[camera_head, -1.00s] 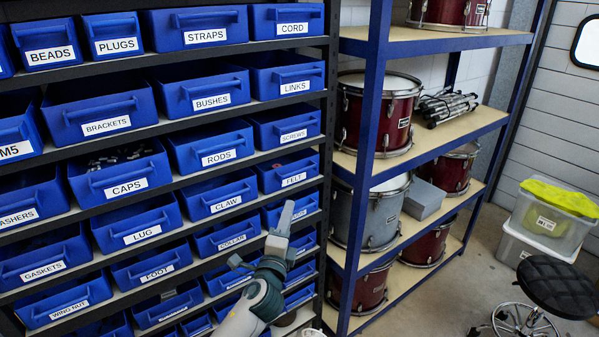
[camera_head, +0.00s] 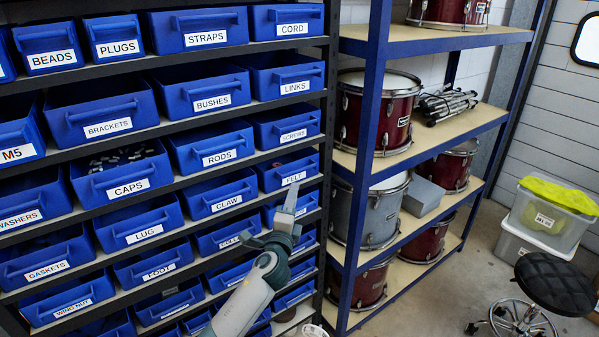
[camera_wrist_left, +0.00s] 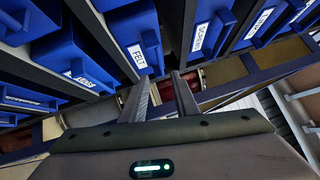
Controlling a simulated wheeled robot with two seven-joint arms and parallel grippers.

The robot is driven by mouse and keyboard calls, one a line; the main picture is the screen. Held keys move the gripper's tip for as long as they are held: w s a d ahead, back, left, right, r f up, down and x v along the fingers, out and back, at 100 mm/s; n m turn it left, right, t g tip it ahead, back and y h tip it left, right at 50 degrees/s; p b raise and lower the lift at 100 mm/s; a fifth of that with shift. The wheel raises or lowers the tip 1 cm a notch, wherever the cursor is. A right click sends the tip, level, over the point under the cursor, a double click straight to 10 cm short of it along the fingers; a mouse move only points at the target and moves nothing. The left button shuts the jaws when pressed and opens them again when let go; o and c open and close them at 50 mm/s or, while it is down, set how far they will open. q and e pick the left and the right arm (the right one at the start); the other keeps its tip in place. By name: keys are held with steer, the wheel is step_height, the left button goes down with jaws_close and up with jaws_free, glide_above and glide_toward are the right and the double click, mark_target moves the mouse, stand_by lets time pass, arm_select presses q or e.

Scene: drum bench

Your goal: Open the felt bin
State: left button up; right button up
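The felt bin (camera_head: 270,180) is a blue bin with a white FELT label, at the right end of its shelf row. It sits in the rack, with a bit of red showing inside. In the left wrist view the felt bin (camera_wrist_left: 120,32) is above and left of the fingers. My left gripper (camera_head: 291,194) is just below and in front of the FELT label. In the wrist view my left gripper (camera_wrist_left: 166,80) has its two fingers apart with nothing between them. Whether a fingertip touches the bin cannot be told. My right gripper is not in view.
The screws bin (camera_head: 270,133) is above and the claw bin (camera_head: 215,198) is to the left. A blue rack post (camera_head: 368,150) and shelves with drums (camera_head: 380,215) stand to the right. A black stool (camera_head: 555,285) and clear tubs (camera_head: 545,220) are on the floor at far right.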

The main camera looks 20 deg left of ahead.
arm_select(q)
glide_toward(300, 174)
steer(key=w+r, duration=0.4)
steer(key=shift+w+d+r, duration=0.15)
steer(key=shift+w+r, duration=0.1)
steer(key=shift+r, duration=0.15)
jaws_close()
stand_by(1.3)
